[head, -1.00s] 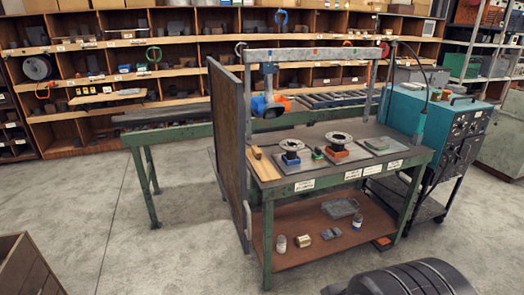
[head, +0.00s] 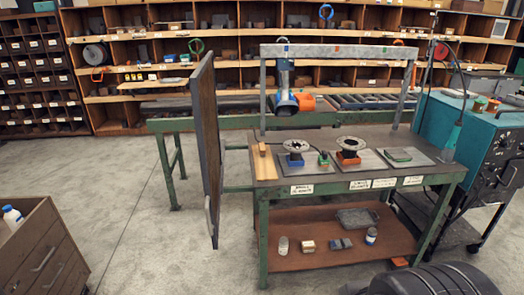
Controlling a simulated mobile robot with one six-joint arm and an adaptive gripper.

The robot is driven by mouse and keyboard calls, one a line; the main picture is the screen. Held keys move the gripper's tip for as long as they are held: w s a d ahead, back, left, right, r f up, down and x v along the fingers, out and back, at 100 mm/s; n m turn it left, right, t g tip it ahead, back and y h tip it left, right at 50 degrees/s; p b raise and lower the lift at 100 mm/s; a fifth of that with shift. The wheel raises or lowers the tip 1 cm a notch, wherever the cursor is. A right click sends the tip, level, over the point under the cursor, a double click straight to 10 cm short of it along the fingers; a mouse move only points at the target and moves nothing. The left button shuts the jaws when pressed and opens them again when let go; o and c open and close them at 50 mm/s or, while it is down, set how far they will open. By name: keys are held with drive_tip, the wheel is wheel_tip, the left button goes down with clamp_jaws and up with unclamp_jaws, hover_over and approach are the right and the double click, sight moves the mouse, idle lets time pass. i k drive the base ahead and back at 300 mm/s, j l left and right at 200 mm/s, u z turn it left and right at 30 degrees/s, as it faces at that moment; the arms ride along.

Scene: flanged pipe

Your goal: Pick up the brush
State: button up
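A slim wooden-handled thing, which looks like the brush (head: 263,163), lies on the left end of the green-legged workbench (head: 360,181) in the head view. It points front to back across the bench top, beside the left flange. It is small here, and its bristles cannot be made out. Nothing is touching it from above. My gripper is not in view.
Two flanged pipe pieces (head: 296,147) (head: 350,145) stand on mats to the brush's right. A drawer cabinet (head: 45,245) is at lower left; open floor lies between.

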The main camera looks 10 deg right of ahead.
sight(262, 149)
drive_tip(key=i, duration=2.6)
